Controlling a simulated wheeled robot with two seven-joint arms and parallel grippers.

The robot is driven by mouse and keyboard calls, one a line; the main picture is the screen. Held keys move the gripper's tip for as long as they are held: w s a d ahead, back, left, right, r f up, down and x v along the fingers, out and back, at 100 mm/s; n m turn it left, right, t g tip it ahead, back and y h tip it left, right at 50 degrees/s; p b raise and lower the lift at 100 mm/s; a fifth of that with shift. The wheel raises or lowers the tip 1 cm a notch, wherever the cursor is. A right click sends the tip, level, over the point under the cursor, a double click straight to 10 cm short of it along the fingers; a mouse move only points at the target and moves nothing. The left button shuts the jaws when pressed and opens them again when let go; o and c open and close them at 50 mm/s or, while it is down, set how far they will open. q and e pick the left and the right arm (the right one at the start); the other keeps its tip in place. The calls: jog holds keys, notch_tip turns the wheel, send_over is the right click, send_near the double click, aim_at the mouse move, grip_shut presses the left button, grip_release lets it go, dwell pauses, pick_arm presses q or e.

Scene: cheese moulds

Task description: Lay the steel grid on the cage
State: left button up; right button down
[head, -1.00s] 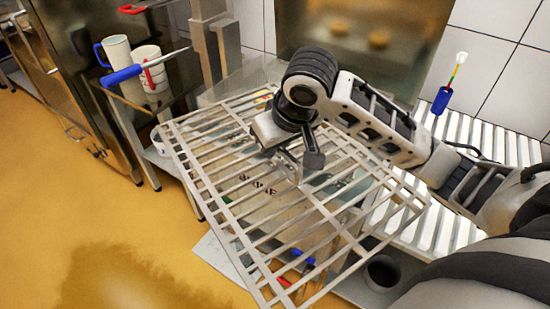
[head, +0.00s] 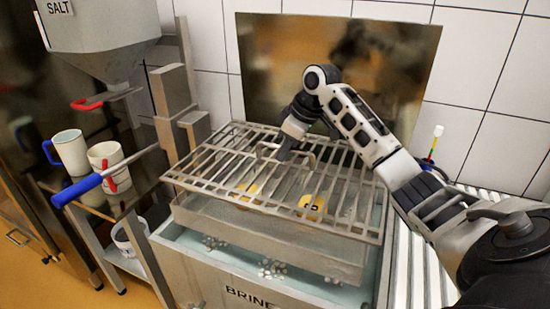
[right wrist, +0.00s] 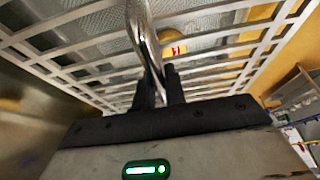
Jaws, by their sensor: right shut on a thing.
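The steel grid (head: 272,208) is a flat frame of bars with a raised handle. My right gripper (head: 287,150) is shut on that handle, and the handle also shows between its fingers in the right wrist view (right wrist: 146,38). The grid is roughly level over the cage (head: 255,233), a shallow metal box in the brine tank. A narrow gap seems to show at the front left; contact elsewhere cannot be told. Yellow cheeses (head: 311,205) show through the bars. My left gripper is not in view.
The brine tank (head: 210,275) surrounds the cage. Posts (head: 168,105) stand close to its back left, beside the salt hopper (head: 100,45). A blue-handled tool (head: 80,188) and mugs (head: 70,152) are at the left. A slatted surface (head: 412,265) lies right.

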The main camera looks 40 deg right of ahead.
aim_at(289, 163)
jog(key=shift+w+d+f, duration=0.1)
jog(key=shift+f, duration=3.05)
jog(key=shift+f, duration=0.5)
jog(key=c, duration=1.4)
grip_release()
jog(key=shift+o, duration=0.2)
jog(key=shift+f, duration=0.3)
jog(key=b+v, duration=0.1)
jog(key=v, duration=1.5)
jog(key=shift+r, duration=0.25)
